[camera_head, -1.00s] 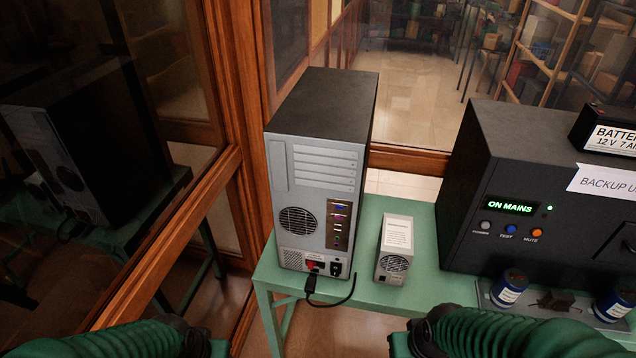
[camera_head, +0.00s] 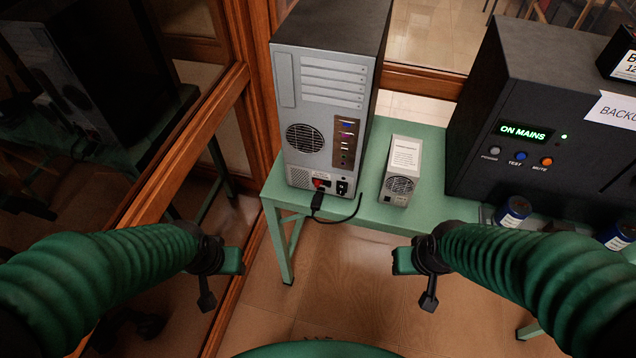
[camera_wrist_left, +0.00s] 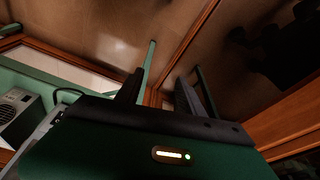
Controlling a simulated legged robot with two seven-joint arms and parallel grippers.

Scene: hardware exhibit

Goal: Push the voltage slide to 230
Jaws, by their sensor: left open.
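A grey computer tower (camera_head: 325,115) with a black casing stands at the left end of the green table, its rear panel facing me. A small red part (camera_head: 320,183), likely the voltage slide, sits low on that panel beside a black socket (camera_head: 342,187). Its setting is too small to read. My left gripper (camera_head: 230,262) is in front of the table, lower left of the tower, apart from it and empty. Its two spread fingers show in the left wrist view (camera_wrist_left: 160,92). My right gripper (camera_head: 405,262) is before the table, touching nothing; its jaw opening is unclear.
A black cable (camera_head: 335,219) hangs from the tower's lower back over the table (camera_head: 424,210) edge. A small grey unit (camera_head: 402,170) stands right of the tower. A large black backup unit (camera_head: 560,110) and blue cylinders (camera_head: 513,211) are farther right. A wood-framed glass wall (camera_head: 195,150) borders the left.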

